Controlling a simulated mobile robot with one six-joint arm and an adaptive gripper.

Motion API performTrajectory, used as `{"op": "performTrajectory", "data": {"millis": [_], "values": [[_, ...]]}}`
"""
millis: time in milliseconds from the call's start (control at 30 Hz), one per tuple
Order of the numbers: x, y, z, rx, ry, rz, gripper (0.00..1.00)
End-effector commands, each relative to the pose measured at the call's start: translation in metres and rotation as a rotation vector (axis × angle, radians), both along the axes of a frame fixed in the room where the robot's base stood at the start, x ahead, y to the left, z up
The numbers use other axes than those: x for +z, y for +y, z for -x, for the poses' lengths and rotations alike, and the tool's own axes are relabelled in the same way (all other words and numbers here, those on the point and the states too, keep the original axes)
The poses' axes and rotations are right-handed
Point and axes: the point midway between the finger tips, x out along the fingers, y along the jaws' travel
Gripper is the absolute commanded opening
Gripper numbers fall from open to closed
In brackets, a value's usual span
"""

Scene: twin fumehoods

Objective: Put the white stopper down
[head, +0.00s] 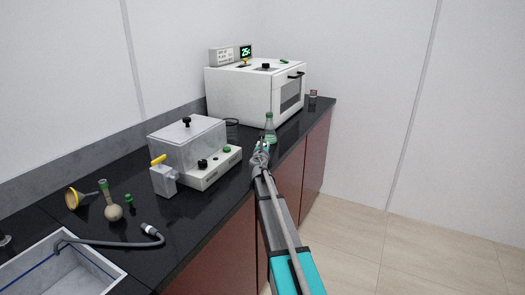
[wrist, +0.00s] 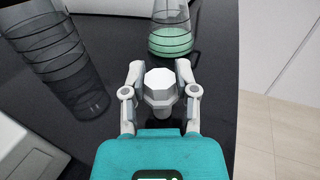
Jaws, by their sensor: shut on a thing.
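The white stopper (wrist: 160,84) sits between the two fingers of my gripper (wrist: 160,72) in the wrist view. It is faceted, with a wide top and a narrower lower part. My gripper is shut on it, over the black counter (wrist: 213,97). How high the stopper is above the counter, or whether it touches, I cannot tell. In the head view my gripper (head: 261,150) is at the counter's front edge, just in front of the green-liquid flask (head: 270,130); the stopper is too small to make out there. The flask also shows just beyond my fingers in the wrist view (wrist: 171,42).
A dark-ringed clear glass vessel (wrist: 62,55) stands left of my gripper. A white oven (head: 237,95) is behind, and a clear-lidded box (head: 190,145) is to the left. The counter's edge drops to the floor at right. Bare counter lies around the flask.

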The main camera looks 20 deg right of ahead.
Motion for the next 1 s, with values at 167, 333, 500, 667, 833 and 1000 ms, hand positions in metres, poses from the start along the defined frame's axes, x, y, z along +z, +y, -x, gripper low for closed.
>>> {"op": "performTrajectory", "data": {"millis": [167,333,500,667,833,1000], "values": [[-0.002,0.0001,0.0,0.0,0.0,0.0,0.09],[-0.0016,0.0002,0.0,0.0,0.0,0.0,0.09],[-0.0046,0.0002,0.0,0.0,0.0,0.0,0.4],[-0.0037,0.0001,0.0,0.0,0.0,0.0,0.7],[-0.0037,0.0,0.0001,0.0,0.0,0.0,0.73],[-0.0036,0.0,0.0001,0.0,0.0,0.0,0.73]]}}
